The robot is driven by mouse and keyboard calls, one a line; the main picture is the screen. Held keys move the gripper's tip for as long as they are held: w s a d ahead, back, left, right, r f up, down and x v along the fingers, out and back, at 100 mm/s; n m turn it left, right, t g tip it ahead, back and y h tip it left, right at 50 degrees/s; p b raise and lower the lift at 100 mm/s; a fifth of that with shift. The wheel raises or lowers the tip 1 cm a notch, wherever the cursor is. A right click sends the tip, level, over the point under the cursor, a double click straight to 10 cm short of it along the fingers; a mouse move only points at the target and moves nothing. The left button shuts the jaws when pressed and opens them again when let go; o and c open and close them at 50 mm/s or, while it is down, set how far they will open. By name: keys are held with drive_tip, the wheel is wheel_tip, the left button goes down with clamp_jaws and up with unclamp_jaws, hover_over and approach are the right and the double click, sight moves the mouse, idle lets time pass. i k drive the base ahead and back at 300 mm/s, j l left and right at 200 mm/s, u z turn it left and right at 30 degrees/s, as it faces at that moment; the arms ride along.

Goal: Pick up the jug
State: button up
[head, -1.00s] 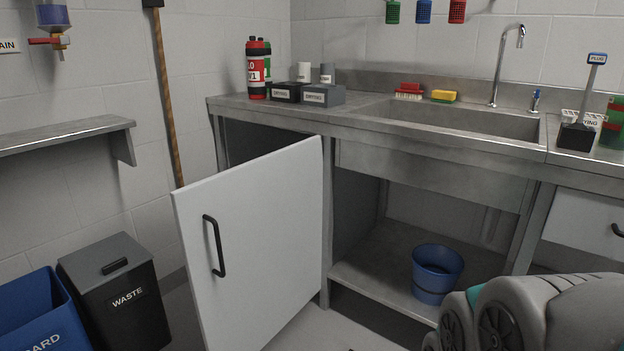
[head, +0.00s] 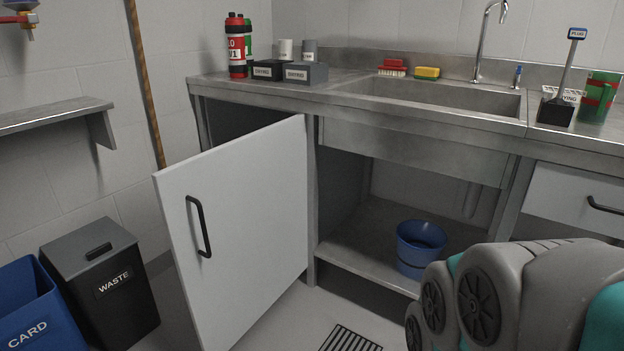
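No object in view is plainly marked as the jug. A blue round vessel (head: 420,248) stands upright on the low shelf under the sink; I cannot tell if it is a jug or a bucket. A green and red container (head: 598,97) stands on the counter at the far right, and its shape is hard to make out. My arm (head: 490,300) fills the lower right, in front of the cabinet. My gripper is out of the picture, so its state is hidden.
A white cabinet door (head: 245,225) stands open, jutting into the room. The steel counter (head: 335,97) holds bottles (head: 237,45), dark boxes (head: 290,72), a brush (head: 392,67) and a sponge (head: 427,73). A waste bin (head: 110,285) and blue card bin (head: 30,305) stand left. Floor near the drain (head: 350,340) is clear.

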sight(599, 95)
drive_tip(key=z, duration=1.3)
